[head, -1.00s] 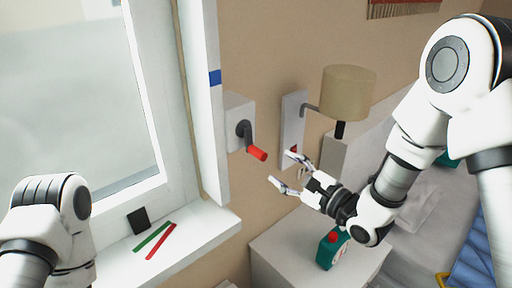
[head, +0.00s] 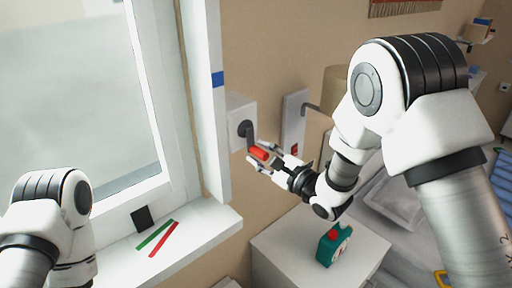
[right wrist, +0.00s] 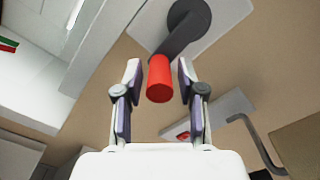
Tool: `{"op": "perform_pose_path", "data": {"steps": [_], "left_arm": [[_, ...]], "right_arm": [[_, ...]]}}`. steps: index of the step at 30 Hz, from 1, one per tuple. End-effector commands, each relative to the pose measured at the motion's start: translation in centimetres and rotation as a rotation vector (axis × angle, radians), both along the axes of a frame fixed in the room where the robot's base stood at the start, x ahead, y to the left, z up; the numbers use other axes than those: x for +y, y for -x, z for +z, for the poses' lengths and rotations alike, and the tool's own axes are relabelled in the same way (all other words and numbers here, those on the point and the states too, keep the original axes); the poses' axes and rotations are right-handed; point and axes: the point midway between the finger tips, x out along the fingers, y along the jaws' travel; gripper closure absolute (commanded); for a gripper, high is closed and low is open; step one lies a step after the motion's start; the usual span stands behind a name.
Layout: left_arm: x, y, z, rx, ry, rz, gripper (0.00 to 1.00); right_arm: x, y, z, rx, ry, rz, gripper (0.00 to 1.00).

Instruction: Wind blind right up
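The crank (head: 246,132) is a dark arm on a white wall box (head: 238,112), right of the window, with a red handle (head: 259,153) at its free end. In the right wrist view the red handle (right wrist: 160,80) points toward the camera from the dark crank arm (right wrist: 183,35). My right gripper (head: 265,157) is open, with its fingertips on either side of the handle; gaps show on both sides in the wrist view. The window (head: 80,90) shows pale grey; I cannot tell a blind from the pane. My left arm shows at left, its gripper out of view.
Red and green strips and a dark square (head: 142,218) are on the sill (head: 205,225).

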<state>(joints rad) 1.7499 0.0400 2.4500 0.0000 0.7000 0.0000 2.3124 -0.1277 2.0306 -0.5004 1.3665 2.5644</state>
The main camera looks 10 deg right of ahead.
Motion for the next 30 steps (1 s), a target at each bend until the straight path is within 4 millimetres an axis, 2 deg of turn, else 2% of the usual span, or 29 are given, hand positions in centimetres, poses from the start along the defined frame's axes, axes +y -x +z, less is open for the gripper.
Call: {"op": "perform_pose_path", "data": {"steps": [1,3,16,20,24,30], "left_arm": [[0.0,0.0,0.0,0.000,0.000,0.000,0.42],[0.0,0.0,0.0,0.000,0.000,0.000,0.42],[0.0,0.0,0.1,0.000,0.000,0.000,0.42],[0.0,0.0,0.7,0.000,0.000,0.000,0.42],[0.0,0.0,1.1,0.000,0.000,0.000,0.42],[0.0,0.0,1.0,0.000,0.000,0.000,0.42]], "right_arm": [[0.0,0.0,0.0,0.000,0.000,0.000,0.72],[0.0,0.0,0.0,0.000,0.000,0.000,0.80],[-0.1,0.0,0.1,0.000,0.000,0.000,0.80],[-0.8,-0.5,0.6,-0.001,-0.003,-0.003,0.79],[-1.7,-1.1,0.9,-0.003,-0.003,-0.003,0.74],[-1.7,-1.2,0.7,-0.003,-0.001,-0.001,0.80]]}}
